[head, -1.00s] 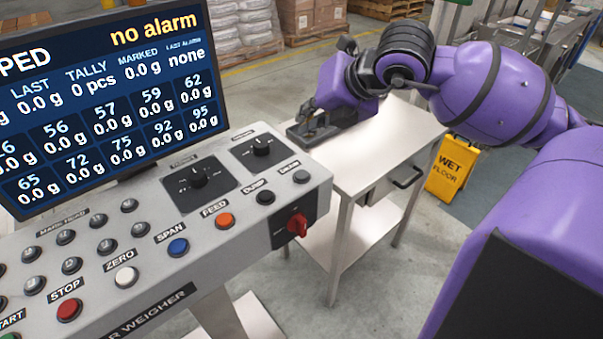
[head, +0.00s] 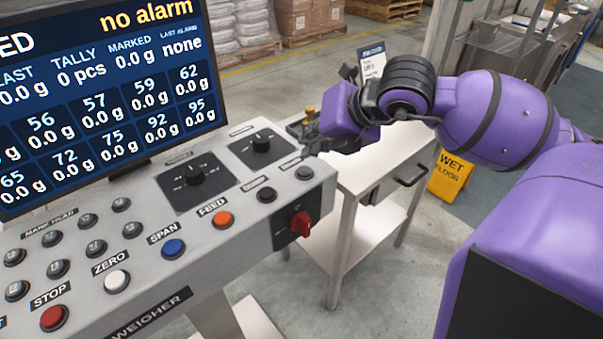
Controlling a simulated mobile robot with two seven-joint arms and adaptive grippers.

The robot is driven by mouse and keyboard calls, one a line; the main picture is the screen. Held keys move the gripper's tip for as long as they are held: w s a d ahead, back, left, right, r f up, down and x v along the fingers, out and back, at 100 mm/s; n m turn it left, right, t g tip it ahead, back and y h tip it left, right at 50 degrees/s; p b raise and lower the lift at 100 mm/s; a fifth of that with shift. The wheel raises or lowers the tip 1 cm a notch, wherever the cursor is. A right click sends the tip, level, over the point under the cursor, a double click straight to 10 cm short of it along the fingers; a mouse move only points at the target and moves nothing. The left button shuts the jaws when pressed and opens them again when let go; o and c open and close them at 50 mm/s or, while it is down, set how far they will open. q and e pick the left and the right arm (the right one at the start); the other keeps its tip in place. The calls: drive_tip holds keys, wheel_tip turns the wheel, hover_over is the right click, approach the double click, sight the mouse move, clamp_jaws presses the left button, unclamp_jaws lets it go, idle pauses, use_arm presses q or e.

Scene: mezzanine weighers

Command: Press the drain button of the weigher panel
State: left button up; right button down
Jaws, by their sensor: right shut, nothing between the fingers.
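The weigher panel (head: 235,255) is a light grey sloped console on the left. Two dark round buttons sit near its right end. The upper right one (head: 304,173) appears to be the drain button, though its small label is hard to read. The dump button (head: 266,194) is to its lower left. My right gripper (head: 309,148) is shut and empty. Its fingertips point left and appear just above the drain button in the picture; I cannot tell the height gap. My left gripper is not in view.
A red rotary switch (head: 300,224) is on the panel's front corner. The screen (head: 100,100) reads "no alarm".

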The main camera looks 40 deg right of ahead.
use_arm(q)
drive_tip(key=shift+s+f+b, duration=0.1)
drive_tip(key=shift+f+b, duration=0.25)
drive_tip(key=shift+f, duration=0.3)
use_arm(e)
drive_tip(key=shift+f, duration=0.95)
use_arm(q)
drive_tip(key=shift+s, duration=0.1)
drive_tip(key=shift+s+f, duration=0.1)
use_arm(e)
drive_tip(key=shift+f, duration=0.15)
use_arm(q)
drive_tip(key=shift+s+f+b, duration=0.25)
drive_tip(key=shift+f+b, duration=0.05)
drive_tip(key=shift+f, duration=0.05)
use_arm(e)
drive_tip(key=shift+f, duration=0.3)
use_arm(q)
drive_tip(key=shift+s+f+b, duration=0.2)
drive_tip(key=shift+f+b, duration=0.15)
use_arm(e)
drive_tip(key=shift+f, duration=0.45)
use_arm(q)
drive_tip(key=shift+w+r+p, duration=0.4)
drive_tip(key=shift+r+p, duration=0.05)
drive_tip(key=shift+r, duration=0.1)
use_arm(e)
drive_tip(key=shift+r, duration=0.85)
